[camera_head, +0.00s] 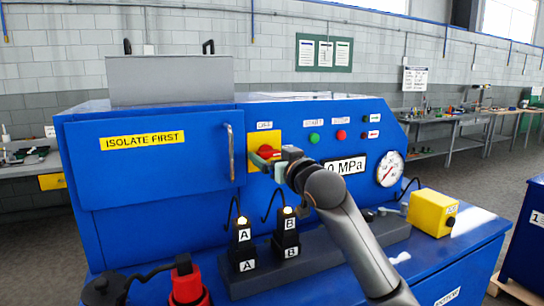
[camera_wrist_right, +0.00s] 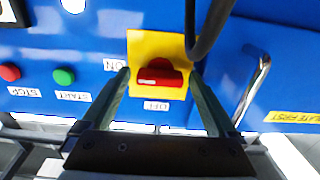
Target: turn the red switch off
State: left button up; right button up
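The red switch (camera_wrist_right: 160,75) sits on a yellow plate (camera_wrist_right: 145,45) on the blue machine front. In the right wrist view its red bar lies roughly level, with an ON label (camera_wrist_right: 114,65) to its left and an OFF label (camera_wrist_right: 156,105) below. In the head view the plate (camera_head: 252,150) is partly covered by my right gripper (camera_head: 264,157), and the OFF label (camera_head: 265,126) is above it. My right gripper is open, its fingers (camera_wrist_right: 160,78) on either side of the switch with gaps; whether they reach its depth is unclear. My left gripper is not in view.
A door handle (camera_head: 231,152) is left of the plate. Green START (camera_head: 314,138) and red STOP (camera_head: 341,135) buttons and a gauge (camera_head: 390,169) are to the right. Plugs A (camera_head: 243,235) and B (camera_head: 290,224) stand below. A dark curved shape (camera_wrist_right: 208,28) covers the plate's upper right corner in the wrist view.

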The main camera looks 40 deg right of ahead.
jog(key=c, duration=1.2)
jog(key=shift+n, duration=0.3)
jog(key=n+p, duration=0.2)
jog(key=n, duration=0.1)
jog(key=shift+r, duration=0.1)
jog(key=n+p, duration=0.2)
jog(key=n, duration=0.3)
jog(key=shift+p, duration=0.35)
jog(key=n, duration=0.3)
jog(key=shift+n, duration=0.3)
jog(key=n, duration=0.5)
jog(key=shift+n, duration=0.6)
jog(key=o, duration=1.4)
jog(key=shift+c, duration=0.2)
